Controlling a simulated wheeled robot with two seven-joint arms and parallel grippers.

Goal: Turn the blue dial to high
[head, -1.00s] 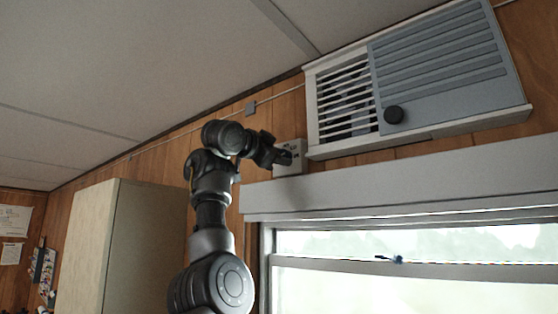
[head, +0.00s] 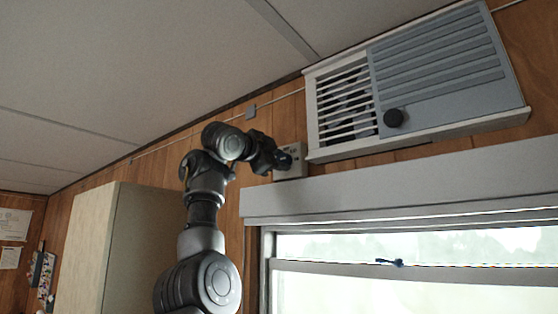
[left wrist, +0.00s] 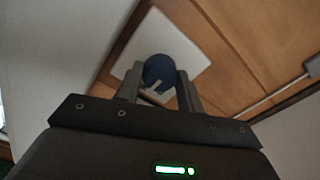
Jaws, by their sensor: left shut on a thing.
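The blue dial (left wrist: 158,70) shows in the left wrist view as a round knob with a pale mark on its face. It sits on a pale square plate (left wrist: 190,42) on the wooden wall. My left gripper (left wrist: 155,84) is shut on the dial, one finger on each side of it. In the head view my left gripper (head: 284,161) is at the small pale box (head: 297,153) on the wall, left of the heater unit, and hides the dial there. The markings around the dial are too small to read. My right gripper is not in view.
Below is a pale ledge (head: 400,178) above a window (head: 420,245). A cabinet (head: 140,250) stands at left.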

